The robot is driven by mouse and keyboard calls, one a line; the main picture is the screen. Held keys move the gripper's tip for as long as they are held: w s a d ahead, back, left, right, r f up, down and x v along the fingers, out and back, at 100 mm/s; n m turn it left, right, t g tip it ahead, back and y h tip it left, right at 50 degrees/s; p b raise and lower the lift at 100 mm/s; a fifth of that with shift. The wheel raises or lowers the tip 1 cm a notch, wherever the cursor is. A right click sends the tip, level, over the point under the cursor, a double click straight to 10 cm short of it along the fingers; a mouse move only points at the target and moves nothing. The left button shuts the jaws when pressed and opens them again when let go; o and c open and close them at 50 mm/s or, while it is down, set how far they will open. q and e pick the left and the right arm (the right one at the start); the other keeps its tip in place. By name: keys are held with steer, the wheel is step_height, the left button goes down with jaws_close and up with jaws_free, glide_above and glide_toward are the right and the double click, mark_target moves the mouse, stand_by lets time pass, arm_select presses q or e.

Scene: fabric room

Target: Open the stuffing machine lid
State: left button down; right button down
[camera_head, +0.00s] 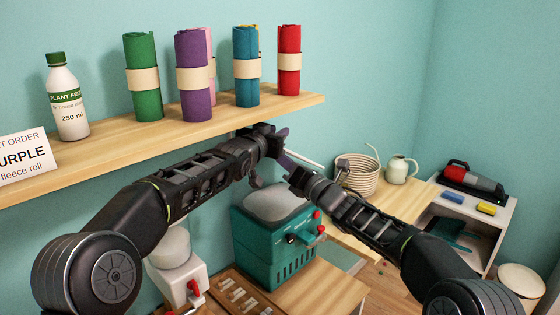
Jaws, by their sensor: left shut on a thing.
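A teal machine (262,243) with red knobs on its front stands on a wooden surface below my arms; I take it for the stuffing machine. A rounded grey top (272,203) covers it and looks closed. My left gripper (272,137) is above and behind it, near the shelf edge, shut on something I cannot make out. My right gripper (290,170) is close to the left one, above the machine's back edge. Its fingers are small and dark, and I cannot tell whether they are open. Both grippers appear apart from the grey top.
A wooden shelf (110,150) with several fabric rolls, a bottle (67,97) and a paper sign (22,157) lies above. A white dispenser (182,280) with a red lever stands left of the machine. A coiled basket (358,177) and jug (400,170) are behind right.

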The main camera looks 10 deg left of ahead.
arm_select(q)
steer(key=c, duration=1.2)
jaws_free()
steer(key=shift+f, duration=0.7)
arm_select(e)
steer(key=shift+w+d+r, duration=0.15)
steer(key=shift+d+r, duration=0.15)
steer(key=shift+r, duration=0.2)
steer(key=shift+w+d+r, duration=0.1)
steer(key=shift+d+r, duration=0.15)
steer(key=shift+r, duration=0.25)
steer(key=shift+d+f, duration=0.2)
steer(key=shift+a, duration=0.1)
arm_select(q)
steer(key=r+v, duration=0.1)
steer(key=v, duration=1.1)
arm_select(e)
steer(key=shift+a+f, duration=0.15)
arm_select(q)
steer(key=shift+r, duration=0.2)
steer(key=shift+d, duration=0.1)
